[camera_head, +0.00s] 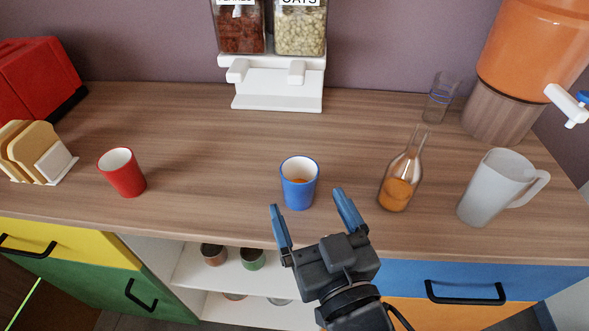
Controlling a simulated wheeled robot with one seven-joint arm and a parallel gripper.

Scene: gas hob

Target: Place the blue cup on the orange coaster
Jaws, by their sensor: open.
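The blue cup (299,194) stands upright on the wooden counter near its front edge, in the middle of the view. It has a white inside with something orange at the bottom. My gripper (308,203) is open, with its two blue fingers spread in front of the cup, one tip toward each side of it in the picture. The fingers hold nothing, and I cannot tell how far they are from the cup in depth. I see no orange coaster in this view.
A red cup (122,173) and a toast rack (38,155) stand to the left on the counter (200,150). A carafe with orange liquid (401,180), a frosted jug (494,188) and a clear glass (439,98) stand to the right. A cereal dispenser (278,85) is behind.

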